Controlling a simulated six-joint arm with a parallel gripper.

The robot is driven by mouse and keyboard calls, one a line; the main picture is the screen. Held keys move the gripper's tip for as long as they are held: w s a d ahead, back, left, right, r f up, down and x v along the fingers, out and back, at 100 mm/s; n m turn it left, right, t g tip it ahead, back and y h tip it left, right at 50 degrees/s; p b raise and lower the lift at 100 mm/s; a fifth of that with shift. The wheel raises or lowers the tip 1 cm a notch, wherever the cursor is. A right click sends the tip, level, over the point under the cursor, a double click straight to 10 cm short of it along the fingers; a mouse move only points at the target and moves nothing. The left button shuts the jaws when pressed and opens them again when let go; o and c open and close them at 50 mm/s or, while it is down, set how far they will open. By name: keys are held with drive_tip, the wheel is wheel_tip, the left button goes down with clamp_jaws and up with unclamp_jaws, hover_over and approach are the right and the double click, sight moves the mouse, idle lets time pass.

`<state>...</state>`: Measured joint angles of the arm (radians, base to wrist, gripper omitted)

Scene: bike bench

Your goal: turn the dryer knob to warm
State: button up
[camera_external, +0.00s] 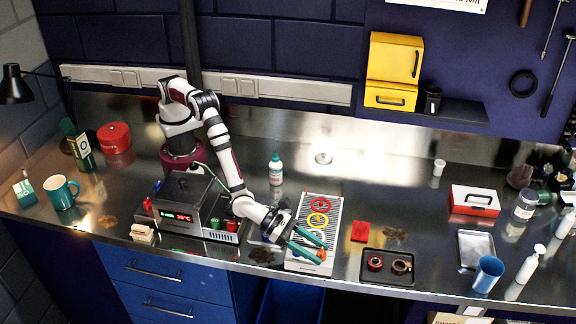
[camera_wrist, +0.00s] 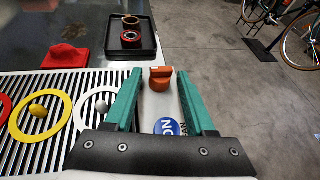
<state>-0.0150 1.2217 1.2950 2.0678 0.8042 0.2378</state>
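The dryer (camera_external: 333,222) is a slatted white rack with coloured rings near the bench's front edge. Its orange knob (camera_wrist: 160,77) sits on the plain strip beside the slats, its raised grip roughly crosswise in the wrist view. My gripper (camera_wrist: 159,76) is open, with one teal finger on each side of the knob in the picture. I cannot tell whether either finger touches it. In the outside view my gripper (camera_external: 321,250) is over the dryer's front end and largely hides the knob.
Red (camera_external: 320,205) and yellow rings lie on the slats. A red block (camera_external: 360,231) and a black tray (camera_external: 370,279) with two small ring-shaped parts are to the right. The bench's front edge is close.

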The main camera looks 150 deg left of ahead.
clamp_jaws()
drive_tip(key=shift+a+r+m+t+h, duration=0.1)
drive_tip(key=shift+a+m+t+h, duration=0.1)
drive_tip(key=shift+m+t+h, duration=0.15)
drive_tip(key=shift+s+a+m+t+h, duration=0.1)
drive_tip(key=shift+m+t+h, duration=0.45)
drive_tip(key=shift+m+h, duration=0.6)
drive_tip(key=shift+o, duration=1.2)
unclamp_jaws()
drive_tip(key=v, duration=1.5)
drive_tip(key=shift+s+r, duration=0.2)
drive_tip(key=shift+s, duration=0.15)
